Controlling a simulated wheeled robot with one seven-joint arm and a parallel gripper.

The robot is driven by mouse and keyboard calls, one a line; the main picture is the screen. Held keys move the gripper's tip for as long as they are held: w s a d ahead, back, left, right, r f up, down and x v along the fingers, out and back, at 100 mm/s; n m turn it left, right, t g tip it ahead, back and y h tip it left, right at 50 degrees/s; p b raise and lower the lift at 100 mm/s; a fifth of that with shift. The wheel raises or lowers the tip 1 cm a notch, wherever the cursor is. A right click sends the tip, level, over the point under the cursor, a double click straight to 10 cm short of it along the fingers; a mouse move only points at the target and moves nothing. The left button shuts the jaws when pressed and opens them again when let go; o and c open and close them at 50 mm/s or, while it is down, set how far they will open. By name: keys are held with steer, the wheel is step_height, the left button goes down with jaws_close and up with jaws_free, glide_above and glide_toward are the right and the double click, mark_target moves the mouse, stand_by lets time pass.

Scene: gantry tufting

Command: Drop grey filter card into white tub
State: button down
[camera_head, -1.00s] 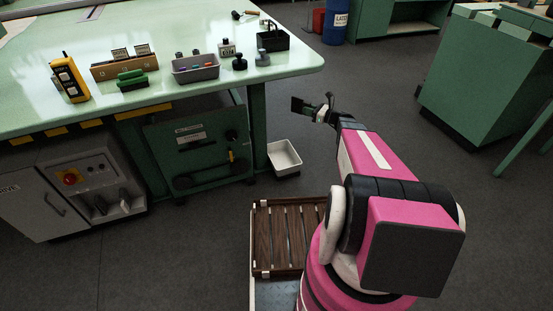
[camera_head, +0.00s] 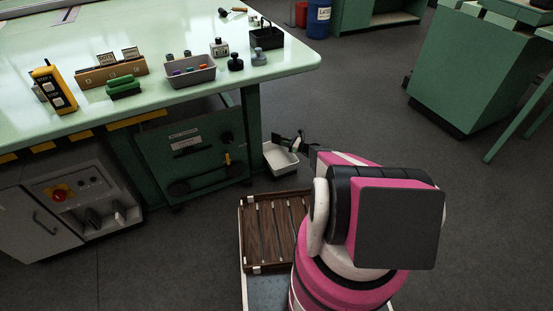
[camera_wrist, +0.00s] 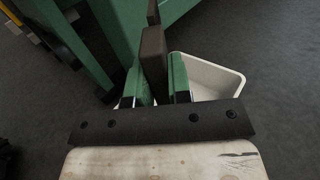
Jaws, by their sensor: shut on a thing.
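My gripper (camera_head: 287,142) is low beside the green workbench and shut on the grey filter card. In the wrist view, the card (camera_wrist: 153,52) is a dark slab seen nearly edge-on between the two green fingers (camera_wrist: 156,82). The white tub (camera_head: 282,166) stands on the floor by the bench leg, and my gripper covers part of its far side. The tub also shows in the wrist view (camera_wrist: 222,80), right of the fingers, its left part hidden behind them. The card appears above the tub's left side; its exact height over the rim cannot be told.
The green workbench (camera_head: 210,120) stands left of the tub, carrying a grey bin (camera_head: 190,80), a black basket (camera_head: 267,38) and a yellow handset (camera_head: 55,90). A wooden slatted tray (camera_head: 275,235) is in front. Open floor lies to the right.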

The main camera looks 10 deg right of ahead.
step_height(320, 180, down, 6)
steer(key=shift+r, duration=0.1)
stand_by(0.4)
steer(key=c, duration=1)
jaws_free()
step_height(320, 180, up, 4)
steer(key=shift+s+r, duration=0.15)
steer(key=shift+r, duration=0.1)
steer(key=s+a+r, duration=0.1)
steer(key=a+r, duration=0.1)
steer(key=a, duration=0.1)
steer(key=s+a+r, duration=0.2)
steer(key=a, duration=0.1)
steer(key=s+a+r, duration=0.2)
steer(key=a, duration=0.2)
steer(key=shift+s+r, duration=0.2)
steer(key=shift+r, duration=0.05)
